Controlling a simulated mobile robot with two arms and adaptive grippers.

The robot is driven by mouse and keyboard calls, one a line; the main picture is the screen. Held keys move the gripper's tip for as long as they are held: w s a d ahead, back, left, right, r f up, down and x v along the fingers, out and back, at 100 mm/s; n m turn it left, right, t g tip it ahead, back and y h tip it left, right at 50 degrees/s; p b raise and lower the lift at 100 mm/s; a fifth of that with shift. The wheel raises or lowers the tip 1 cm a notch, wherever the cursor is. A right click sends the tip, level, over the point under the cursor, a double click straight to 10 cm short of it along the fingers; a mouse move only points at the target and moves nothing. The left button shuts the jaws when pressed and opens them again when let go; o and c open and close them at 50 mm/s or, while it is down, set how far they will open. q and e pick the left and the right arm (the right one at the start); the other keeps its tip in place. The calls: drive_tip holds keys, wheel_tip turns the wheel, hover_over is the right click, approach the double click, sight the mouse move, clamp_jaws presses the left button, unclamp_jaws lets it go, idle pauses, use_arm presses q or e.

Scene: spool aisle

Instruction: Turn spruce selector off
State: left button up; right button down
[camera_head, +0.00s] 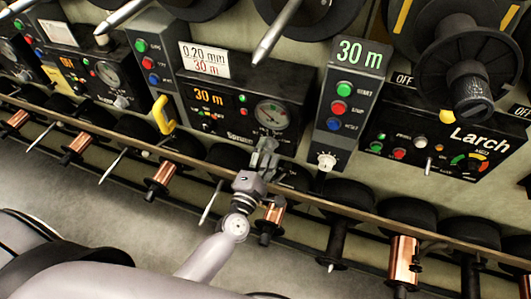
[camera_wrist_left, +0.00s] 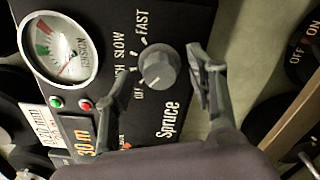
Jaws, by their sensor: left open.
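The Spruce selector, a round grey knob (camera_wrist_left: 157,67), sits on the dark Spruce panel (camera_wrist_left: 185,22) in the left wrist view. OFF, SLOW and FAST are printed around it; which mark it points to is too small to tell surely. My left gripper (camera_wrist_left: 163,75) is open, with one finger on each side of the knob; contact is not clear. In the head view my left gripper (camera_head: 264,158) is at the lower edge of the Spruce unit (camera_head: 291,92) and hides the selector. My right gripper is not in view.
The Spruce panel has a tension gauge (camera_wrist_left: 60,48) and an orange 30 m display (camera_head: 209,97). A button box (camera_head: 348,100) and the Larch unit (camera_head: 445,132) stand to the right. A long rail (camera_head: 330,207) with several copper spools (camera_head: 403,258) runs below.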

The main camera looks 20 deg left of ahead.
use_arm(q)
drive_tip(key=s, duration=1.2)
drive_tip(key=shift+a, duration=0.2)
drive_tip(key=s+f+m+g+h, duration=0.1)
drive_tip(key=s+f+m+g, duration=0.3)
drive_tip(key=f, duration=0.6)
drive_tip(key=s+a+f+m+g, duration=0.1)
drive_tip(key=s+f+m+g, duration=0.1)
drive_tip(key=f+m, duration=0.6)
drive_tip(key=s+f+m+g+h, duration=0.1)
drive_tip(key=s+f+m+g, duration=0.15)
drive_tip(key=f, duration=1.05)
drive_tip(key=s+a+f+m+g+y, duration=0.1)
drive_tip(key=s+a+f+m+g, duration=0.2)
drive_tip(key=s+f, duration=0.4)
drive_tip(key=s+a+f+m+g+y, duration=0.1)
drive_tip(key=s+a+f+m+g, duration=0.3)
drive_tip(key=s+f, duration=0.4)
drive_tip(key=s+m+g, duration=0.1)
drive_tip(key=s+m, duration=0.1)
drive_tip(key=s, duration=0.5)
drive_tip(key=shift+y, duration=0.3)
drive_tip(key=shift+a+m+g, duration=0.1)
drive_tip(key=shift+m+g, duration=0.15)
